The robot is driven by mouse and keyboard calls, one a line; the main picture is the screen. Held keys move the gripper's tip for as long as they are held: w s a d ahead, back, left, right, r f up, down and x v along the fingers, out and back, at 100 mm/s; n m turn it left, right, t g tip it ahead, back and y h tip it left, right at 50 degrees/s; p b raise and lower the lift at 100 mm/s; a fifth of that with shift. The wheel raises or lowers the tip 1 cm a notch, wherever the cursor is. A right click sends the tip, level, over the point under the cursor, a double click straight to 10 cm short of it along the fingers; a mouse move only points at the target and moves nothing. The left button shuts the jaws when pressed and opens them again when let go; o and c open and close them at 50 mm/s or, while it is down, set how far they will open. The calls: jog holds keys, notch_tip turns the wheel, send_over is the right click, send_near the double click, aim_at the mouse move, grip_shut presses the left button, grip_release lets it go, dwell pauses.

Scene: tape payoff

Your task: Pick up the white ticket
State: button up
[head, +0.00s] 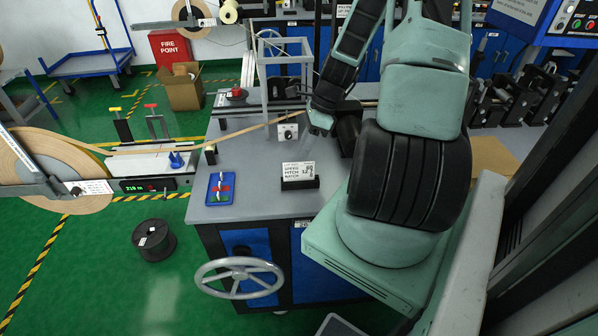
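A white card with black print (299,171), the likeliest white ticket, stands upright in a dark holder (300,184) on the grey bench top. Its printed face shows words such as "SPEED", "PITCH" and "BATCH". My gripper (318,132) is above the bench, behind and slightly right of the card, and apart from it. The gripper is small and partly hidden by my wrist, so its fingers do not show clearly. I see nothing held in it.
A blue tray (209,199) with small coloured items lies left of the card on the bench (255,205). A tan tape (205,140) runs from the large roll (30,160) across the bench. A grey frame (264,85) stands behind. A handwheel (240,263) juts out in front.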

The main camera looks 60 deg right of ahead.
aim_at(299, 169)
jog(key=shift+s+p+x, duration=0.15)
jog(key=shift+p+x, duration=0.3)
jog(key=shift+x, duration=1.2)
jog(key=shift+s+p+x, duration=0.15)
jog(key=shift+p+x, duration=0.25)
jog(key=shift+x, duration=1.25)
grip_shut()
